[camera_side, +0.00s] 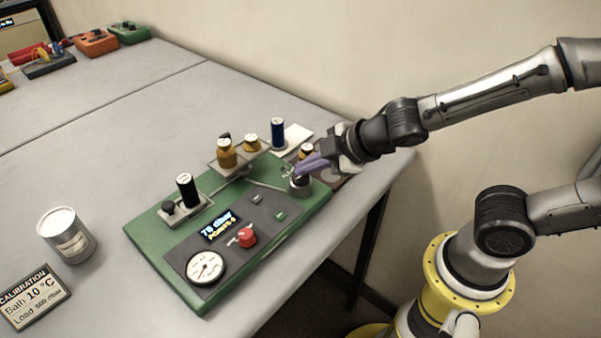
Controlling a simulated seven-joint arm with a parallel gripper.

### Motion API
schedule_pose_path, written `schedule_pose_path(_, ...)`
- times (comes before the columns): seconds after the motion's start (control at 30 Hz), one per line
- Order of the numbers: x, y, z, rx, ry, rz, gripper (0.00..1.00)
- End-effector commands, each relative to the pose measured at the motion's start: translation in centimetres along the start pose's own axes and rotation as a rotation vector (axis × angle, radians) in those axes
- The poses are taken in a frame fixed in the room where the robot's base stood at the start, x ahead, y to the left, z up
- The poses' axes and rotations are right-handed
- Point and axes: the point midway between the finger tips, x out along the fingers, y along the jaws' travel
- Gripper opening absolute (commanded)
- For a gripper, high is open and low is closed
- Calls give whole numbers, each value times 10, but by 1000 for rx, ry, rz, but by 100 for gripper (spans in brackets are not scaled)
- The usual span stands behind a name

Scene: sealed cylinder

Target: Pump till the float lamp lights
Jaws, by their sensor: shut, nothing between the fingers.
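A green bench unit (160,262) lies on the grey table. Its blue display (222,228) seems to read about 76 dbar, with smaller yellow text below. A round white dial gauge (206,266) and a red knob (247,238) sit on its dark panel. My gripper (300,170), with purple fingers, is shut and empty at the unit's right end. Its tips are just above or against a short dark-topped cylinder (300,187); I cannot tell if they touch. I cannot make out which part is the pump or the float lamp, nor whether a lamp is lit.
A black cylinder (187,190), an amber one (227,153) and a blue one (278,133) stand along the unit's back. A white can (68,236) and a calibration sign (36,298) stand at left. Coloured boxes (96,42) are far back.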

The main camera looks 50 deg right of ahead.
Motion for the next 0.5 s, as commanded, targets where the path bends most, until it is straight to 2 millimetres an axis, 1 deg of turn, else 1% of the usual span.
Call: schedule_pose_path(0.5,5,-5,5,0,-7,-4,0)
